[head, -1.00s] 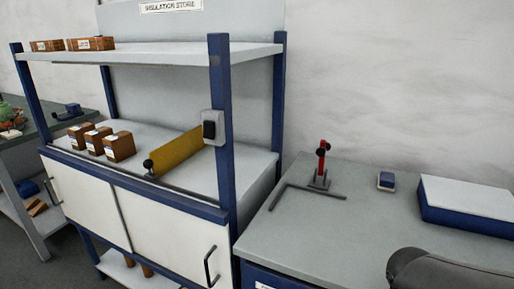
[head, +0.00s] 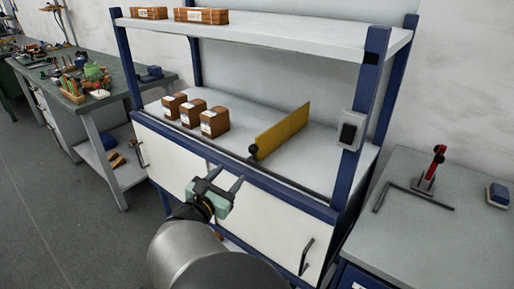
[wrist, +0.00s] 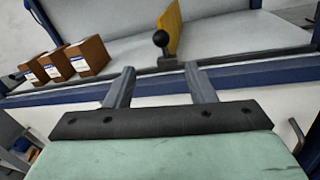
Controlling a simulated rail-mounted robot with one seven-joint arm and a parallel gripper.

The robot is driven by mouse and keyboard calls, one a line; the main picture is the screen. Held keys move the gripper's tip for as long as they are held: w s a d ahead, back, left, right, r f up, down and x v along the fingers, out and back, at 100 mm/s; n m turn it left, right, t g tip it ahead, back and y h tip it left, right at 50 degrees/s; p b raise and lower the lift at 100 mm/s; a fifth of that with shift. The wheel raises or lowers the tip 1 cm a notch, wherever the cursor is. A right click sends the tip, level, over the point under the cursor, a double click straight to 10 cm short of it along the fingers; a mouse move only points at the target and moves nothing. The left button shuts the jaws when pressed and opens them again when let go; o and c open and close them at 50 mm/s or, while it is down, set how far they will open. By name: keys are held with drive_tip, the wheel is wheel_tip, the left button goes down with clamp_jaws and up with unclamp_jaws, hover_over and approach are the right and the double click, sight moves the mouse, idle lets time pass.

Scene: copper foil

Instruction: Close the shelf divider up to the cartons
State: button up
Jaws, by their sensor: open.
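The yellow shelf divider (head: 282,131) stands upright on the middle shelf, with a black ball knob (head: 253,150) at its front end by the front rail. Three brown cartons (head: 214,122) stand in a row to its left, with a clear gap between them and the divider. My gripper (head: 227,178) is open and empty, in front of the shelf's front edge, lower than the knob and a little to its left. In the wrist view the two fingers (wrist: 162,82) point toward the shelf edge, with the knob (wrist: 161,39) beyond and between them, and the divider (wrist: 173,28) behind it.
A dark rail (head: 290,179) runs along the shelf front. A blue post (head: 363,105) with a grey switch box (head: 349,131) stands at the right. Cupboard doors with handles (head: 307,255) are below. More cartons (head: 201,16) sit on the upper shelf. A grey bench (head: 410,235) is at right.

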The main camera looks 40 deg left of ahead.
sight(256, 146)
drive_tip(key=w+a, duration=0.1)
drive_tip(key=w, duration=0.4)
drive_tip(key=w+a+p, duration=0.1)
drive_tip(key=w, duration=0.5)
drive_tip(key=w+a+p, duration=0.1)
drive_tip(key=w, duration=0.4)
drive_tip(key=shift+w, duration=0.3)
